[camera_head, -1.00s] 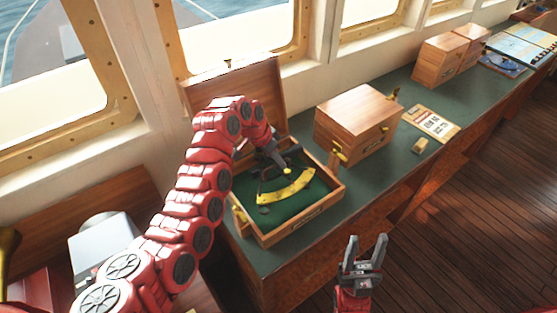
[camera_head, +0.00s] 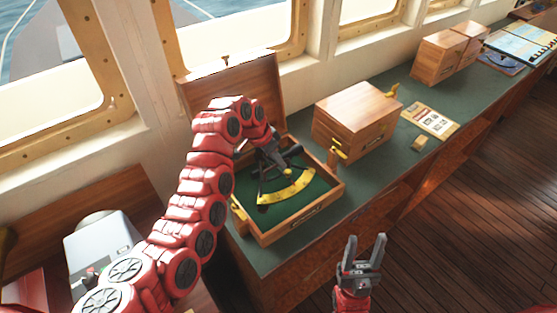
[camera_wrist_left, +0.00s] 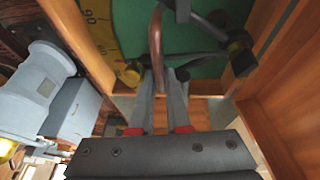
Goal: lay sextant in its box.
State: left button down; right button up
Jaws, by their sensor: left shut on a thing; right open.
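The sextant has a yellow arc (camera_head: 287,190) and a dark frame. It is within the walls of the open wooden box (camera_head: 305,218), over the green lining; I cannot tell whether it rests on the lining. My left gripper (camera_head: 283,165) reaches down into the box and is shut on the sextant. In the left wrist view, the fingers (camera_wrist_left: 160,100) close on its brown handle (camera_wrist_left: 156,40), with the arc (camera_wrist_left: 100,25) to the left. My arm hides part of the box's left side. My right gripper (camera_head: 363,257) is open and empty in front of the counter.
The box's raised lid (camera_head: 235,90) stands behind it, near the window wall. A closed wooden box (camera_head: 357,122) stands to its right on the green counter (camera_head: 400,165). A card (camera_head: 432,120) and a small brass-coloured block (camera_head: 419,144) lie further right.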

pick_arm(q)
jog(key=shift+f+b, duration=1)
jog(key=shift+b, duration=0.95)
dwell(1.1)
jog(key=c, duration=0.8)
grip_release()
